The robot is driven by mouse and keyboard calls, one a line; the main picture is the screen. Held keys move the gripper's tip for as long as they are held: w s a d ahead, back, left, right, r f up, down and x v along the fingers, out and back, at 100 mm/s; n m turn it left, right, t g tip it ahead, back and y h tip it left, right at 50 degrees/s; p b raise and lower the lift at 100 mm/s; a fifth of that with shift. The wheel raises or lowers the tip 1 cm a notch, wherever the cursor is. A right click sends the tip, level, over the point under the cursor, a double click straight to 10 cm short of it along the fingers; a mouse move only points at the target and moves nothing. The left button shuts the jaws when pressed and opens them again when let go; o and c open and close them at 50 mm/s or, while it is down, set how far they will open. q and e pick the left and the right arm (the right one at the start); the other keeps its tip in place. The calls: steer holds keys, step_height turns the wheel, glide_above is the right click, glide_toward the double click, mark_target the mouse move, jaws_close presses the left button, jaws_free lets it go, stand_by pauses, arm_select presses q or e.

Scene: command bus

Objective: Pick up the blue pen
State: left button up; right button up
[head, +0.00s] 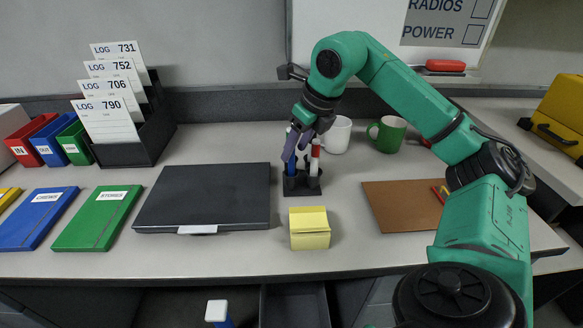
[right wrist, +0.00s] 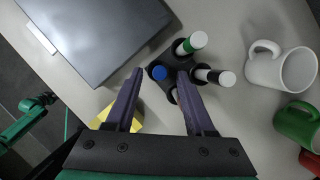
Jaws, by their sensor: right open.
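The blue pen (head: 292,166) stands upright in a black pen holder (head: 302,187) on the desk. Its round blue end (right wrist: 159,72) shows in the right wrist view. My right gripper (head: 294,152) is above the holder, pointing down. In the right wrist view its two purple fingers (right wrist: 161,74) are open, one on each side of the blue pen, with a gap to it. Other pens stand in the same holder: a green-and-white marker (right wrist: 191,43) and a black-and-white one (right wrist: 222,77). My left gripper (right wrist: 40,102) seems to show small at the left edge; its jaws are unclear.
A closed dark laptop (head: 205,195) lies left of the holder and a yellow note pad (head: 309,228) in front. A white mug (head: 337,135) and green mug (head: 387,134) stand behind, to the right. A brown clipboard (head: 400,206) lies at the right.

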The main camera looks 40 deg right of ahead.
mark_target(291, 166)
steer(key=x, duration=0.3)
steer(key=shift+w+f, duration=0.1)
steer(key=shift+w, duration=0.05)
arm_select(q)
steer(key=shift+w+d, duration=0.1)
steer(key=shift+w, duration=0.4)
arm_select(e)
jaws_close()
arm_select(q)
steer(key=shift+r, duration=0.1)
